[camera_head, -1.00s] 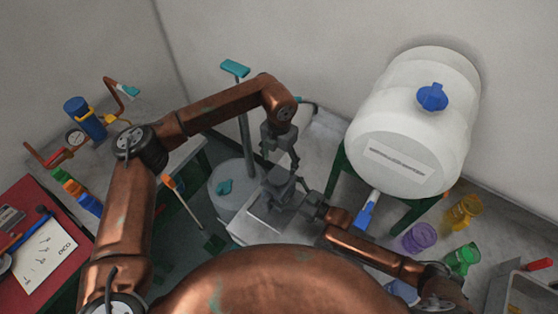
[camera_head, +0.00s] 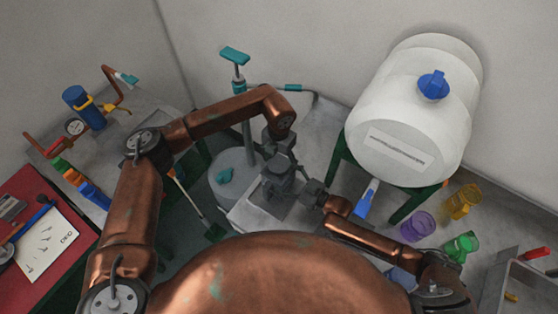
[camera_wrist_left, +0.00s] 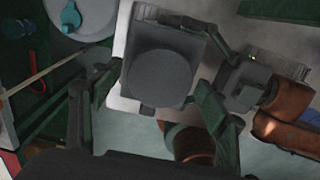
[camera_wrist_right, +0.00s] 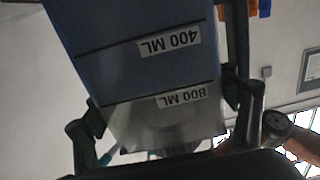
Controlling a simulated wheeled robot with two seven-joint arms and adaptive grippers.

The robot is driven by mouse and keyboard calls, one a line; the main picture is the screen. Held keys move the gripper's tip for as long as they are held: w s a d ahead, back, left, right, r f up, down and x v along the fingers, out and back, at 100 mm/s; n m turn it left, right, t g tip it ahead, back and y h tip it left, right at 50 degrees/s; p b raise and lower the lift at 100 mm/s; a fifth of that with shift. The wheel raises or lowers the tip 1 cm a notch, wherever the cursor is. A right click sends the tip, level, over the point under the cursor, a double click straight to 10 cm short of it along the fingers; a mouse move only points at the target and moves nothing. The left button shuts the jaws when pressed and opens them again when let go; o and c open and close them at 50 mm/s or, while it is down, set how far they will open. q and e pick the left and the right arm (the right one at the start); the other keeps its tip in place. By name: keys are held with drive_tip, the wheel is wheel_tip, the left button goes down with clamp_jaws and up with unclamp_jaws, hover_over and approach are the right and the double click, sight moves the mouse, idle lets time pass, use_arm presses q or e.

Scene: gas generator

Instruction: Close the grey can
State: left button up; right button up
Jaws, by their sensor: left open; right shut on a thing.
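The grey can (camera_wrist_left: 190,55) sits upright below my left gripper in the left wrist view, with a dark round cap (camera_wrist_left: 160,76) on its square top. I cannot tell whether the cap is fully seated. In the right wrist view the can's side (camera_wrist_right: 130,65) fills the middle, with 400 ML and 800 ML labels appearing upside down. My right gripper (camera_head: 308,195) is shut on the can from the right, one finger on each side. My left gripper (camera_head: 278,162) is open right above the can, its fingers spread either side of it.
A light grey box (camera_head: 247,217) stands below the can. A grey drum (camera_head: 233,180) with a teal cap and a teal-handled pump (camera_head: 235,56) stand close on the left. A white tank (camera_head: 405,120) on a green stand is at the right.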

use_arm(q)
drive_tip(key=shift+c, duration=0.6)
drive_tip(key=c, duration=1.1)
drive_tip(key=o, duration=1.4)
wheel_tip(320, 180, up, 12)
drive_tip(key=shift+r, duration=0.1)
use_arm(e)
drive_tip(key=o, duration=2.4)
drive_tip(key=shift+o, duration=0.2)
